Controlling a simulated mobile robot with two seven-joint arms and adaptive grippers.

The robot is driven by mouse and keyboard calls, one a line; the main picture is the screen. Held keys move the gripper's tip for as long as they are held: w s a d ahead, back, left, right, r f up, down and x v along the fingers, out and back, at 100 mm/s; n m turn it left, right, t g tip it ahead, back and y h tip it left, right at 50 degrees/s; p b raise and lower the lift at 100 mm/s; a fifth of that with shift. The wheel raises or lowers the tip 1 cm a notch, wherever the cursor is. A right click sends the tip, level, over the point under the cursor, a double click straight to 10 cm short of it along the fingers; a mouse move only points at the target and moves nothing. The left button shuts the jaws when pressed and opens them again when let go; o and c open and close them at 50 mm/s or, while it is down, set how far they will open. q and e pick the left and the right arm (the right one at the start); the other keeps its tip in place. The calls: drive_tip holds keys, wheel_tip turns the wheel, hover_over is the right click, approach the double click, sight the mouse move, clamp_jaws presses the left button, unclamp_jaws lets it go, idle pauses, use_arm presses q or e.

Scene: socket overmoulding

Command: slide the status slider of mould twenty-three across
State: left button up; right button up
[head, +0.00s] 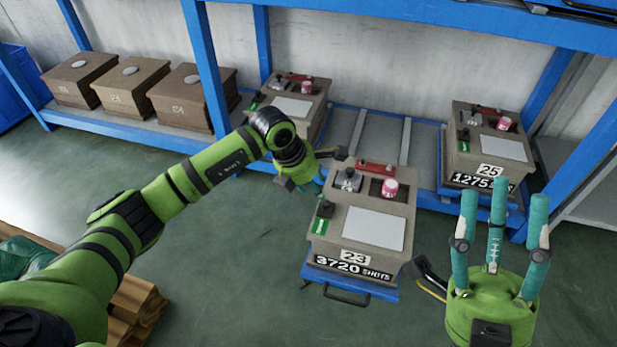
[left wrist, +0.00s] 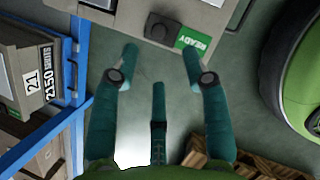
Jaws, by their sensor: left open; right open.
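Mould twenty-three (head: 331,244), a grey-brown box marked 23 and 3720 SHOTS, sits on a blue support in the middle of the head view. Its status slider has a black knob (head: 325,208) beside a green panel (head: 320,227). In the left wrist view, the knob (left wrist: 158,28) is beside the green panel, which reads READY (left wrist: 193,42). My left gripper (left wrist: 160,60) is open and empty, its fingers spread below the knob in that view, apart from it. In the head view my left arm partly hides it. My right gripper (head: 503,205) is open and empty, right of the mould.
Mould 25 (head: 461,160) stands at the back right, and another mould (head: 309,112) stands behind the left gripper. Several brown boxes (head: 128,88) line the blue rack (head: 210,65). A wooden pallet (head: 140,305) lies at the lower left. Green floor (head: 245,260) is clear left of mould twenty-three.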

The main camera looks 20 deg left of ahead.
use_arm(q)
drive_tip(key=v, duration=0.4)
drive_tip(key=shift+d, duration=0.1)
idle(0.3)
